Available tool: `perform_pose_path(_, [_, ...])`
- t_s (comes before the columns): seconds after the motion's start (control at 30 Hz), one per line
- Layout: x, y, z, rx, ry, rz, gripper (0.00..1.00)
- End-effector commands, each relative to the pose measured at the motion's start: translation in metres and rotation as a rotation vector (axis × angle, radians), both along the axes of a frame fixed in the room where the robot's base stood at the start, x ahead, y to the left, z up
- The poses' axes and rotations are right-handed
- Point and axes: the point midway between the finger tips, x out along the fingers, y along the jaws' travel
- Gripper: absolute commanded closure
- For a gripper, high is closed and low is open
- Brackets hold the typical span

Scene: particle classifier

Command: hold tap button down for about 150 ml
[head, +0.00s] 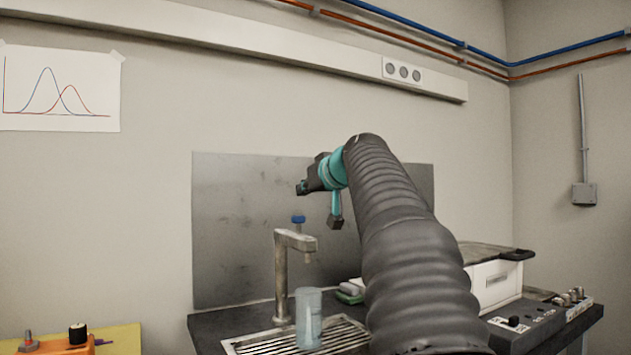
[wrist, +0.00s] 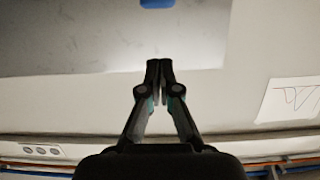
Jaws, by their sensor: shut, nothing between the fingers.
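The metal tap (head: 283,275) stands over the drip grate at the back of the counter. The blue button (wrist: 157,3) also shows cut off at the top edge of the wrist view. A clear beaker (head: 309,320) stands upright on the grate beneath the spout; its water level is hard to tell. My gripper (head: 302,187) is above the button in the head view, apart from it. In the wrist view its fingertips (wrist: 159,64) are together and empty.
The drip grate (head: 255,346) lies around the beaker. A metal backsplash (head: 230,235) rises behind the tap. A white box (head: 494,282) stands further right, partly behind my arm. An orange device (head: 60,346) is at lower left.

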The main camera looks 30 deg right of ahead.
Motion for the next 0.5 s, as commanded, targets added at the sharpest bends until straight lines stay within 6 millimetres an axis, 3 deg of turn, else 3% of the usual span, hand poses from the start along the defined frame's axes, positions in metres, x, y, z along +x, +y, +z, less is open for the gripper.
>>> perform_pose_path(0.1, [0.017, 0.001, -0.008, 0.001, 0.001, 0.001, 1.0])
perform_pose_path(0.3, [0.015, 0.001, -0.035, 0.002, 0.001, 0.0, 1.0])
perform_pose_path(0.5, [0.014, 0.001, -0.043, 0.001, -0.001, 0.0, 1.0])
